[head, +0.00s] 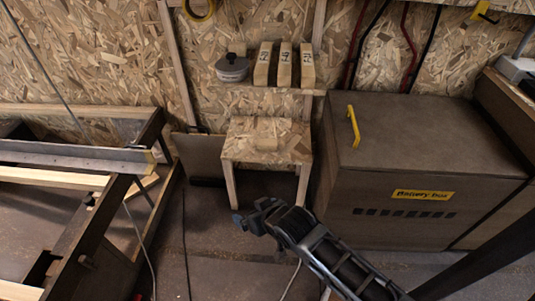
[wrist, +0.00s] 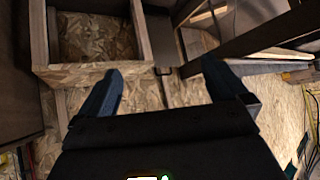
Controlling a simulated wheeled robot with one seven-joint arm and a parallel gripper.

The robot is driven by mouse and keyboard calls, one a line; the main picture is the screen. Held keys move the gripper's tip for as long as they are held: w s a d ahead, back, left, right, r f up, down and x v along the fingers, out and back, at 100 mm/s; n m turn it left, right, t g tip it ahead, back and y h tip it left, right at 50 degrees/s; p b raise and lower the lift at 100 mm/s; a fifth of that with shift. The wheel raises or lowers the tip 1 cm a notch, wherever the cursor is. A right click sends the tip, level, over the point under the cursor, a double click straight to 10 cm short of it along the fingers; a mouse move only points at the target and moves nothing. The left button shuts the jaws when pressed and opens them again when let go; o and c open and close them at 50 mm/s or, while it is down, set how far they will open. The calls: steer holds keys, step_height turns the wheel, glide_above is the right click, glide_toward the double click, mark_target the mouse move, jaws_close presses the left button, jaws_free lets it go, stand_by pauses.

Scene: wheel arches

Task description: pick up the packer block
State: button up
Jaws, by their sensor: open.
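A small block (head: 267,143), apparently the packer block, lies on top of the stool-like chipboard stand (head: 240,152) in the head view. Its colour is close to the board, so its edges are faint. My gripper (head: 250,219) is in front of the stand and apart from the block. In the wrist view my gripper (wrist: 165,85) has its two dark blue fingers spread, with nothing held between them. That view looks upside down. The stand (wrist: 90,76) shows at its upper left, legs pointing up. I cannot make out the block there.
A brown battery box (head: 430,160) with a yellow handle stands right of the stand. A dark panel (head: 199,155) leans left of the stand; a metal frame (head: 110,210) fills the left.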

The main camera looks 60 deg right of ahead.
steer(key=w+d+f+m+g+b, duration=0.25)
steer(key=w+d+f, duration=0.2)
steer(key=d, duration=0.25)
steer(key=r+m+g+b, duration=0.1)
steer(key=m+g+b, duration=0.35)
steer(key=b, duration=0.55)
glide_above(267, 143)
steer(key=s+a, duration=0.1)
steer(key=a, duration=0.1)
steer(key=shift+d+r, duration=0.1)
steer(key=shift+d, duration=0.15)
steer(key=shift+w+b+x, duration=0.2)
steer(key=shift+b+x, duration=1.5)
steer(key=shift+x, duration=1.05)
steer(key=shift+a, duration=0.15)
steer(key=c, duration=0.7)
steer(key=shift+r, duration=0.15)
